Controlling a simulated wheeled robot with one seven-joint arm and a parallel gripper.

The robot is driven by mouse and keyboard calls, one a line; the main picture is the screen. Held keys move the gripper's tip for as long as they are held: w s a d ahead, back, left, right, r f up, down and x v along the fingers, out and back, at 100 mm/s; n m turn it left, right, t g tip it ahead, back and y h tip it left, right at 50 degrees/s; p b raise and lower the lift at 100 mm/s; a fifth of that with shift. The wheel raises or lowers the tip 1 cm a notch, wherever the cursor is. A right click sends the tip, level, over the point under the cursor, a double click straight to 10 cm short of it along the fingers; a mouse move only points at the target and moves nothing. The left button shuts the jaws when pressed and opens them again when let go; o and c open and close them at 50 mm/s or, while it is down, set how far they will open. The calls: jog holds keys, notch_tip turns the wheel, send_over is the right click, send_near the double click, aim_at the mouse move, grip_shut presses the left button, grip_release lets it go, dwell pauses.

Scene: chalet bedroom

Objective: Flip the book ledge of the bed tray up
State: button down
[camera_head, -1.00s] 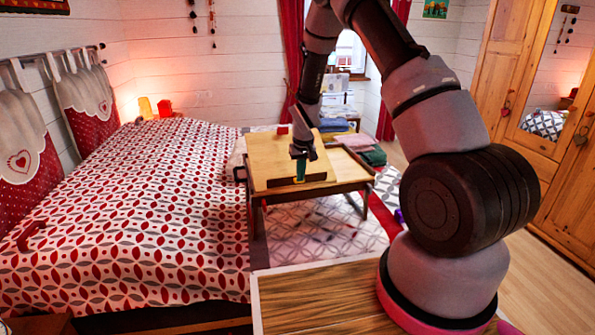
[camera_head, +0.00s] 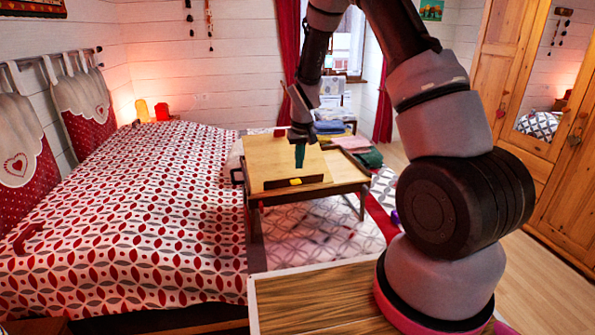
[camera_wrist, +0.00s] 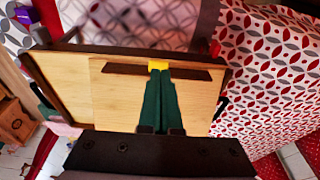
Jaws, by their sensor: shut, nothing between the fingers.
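The wooden bed tray (camera_head: 262,160) stands on short legs beside the bed, with a light top and dark edges. Its book ledge (camera_head: 312,181) is a dark strip near the front edge, with a small yellow piece (camera_head: 296,181) at its middle. I cannot tell whether the ledge lies flat or stands up. My gripper (camera_head: 299,166) is shut and empty, pointing down above the tray top just behind the ledge. In the wrist view its green fingers (camera_wrist: 159,72) reach toward the ledge (camera_wrist: 124,69) and overlap the yellow piece (camera_wrist: 158,64); contact is unclear.
The bed (camera_head: 130,210) with its red-patterned cover is at the left. Folded cloths (camera_head: 368,157) lie behind the tray to the right. A wooden surface (camera_head: 315,300) is in front, a wardrobe (camera_head: 480,95) at the right. There is open room above the tray.

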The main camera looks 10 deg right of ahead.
jog(key=s+r, duration=0.4)
jog(key=s, duration=0.1)
jog(key=shift+s+d+r, duration=0.2)
jog(key=shift+s+r, duration=0.15)
jog(key=shift+r, duration=0.05)
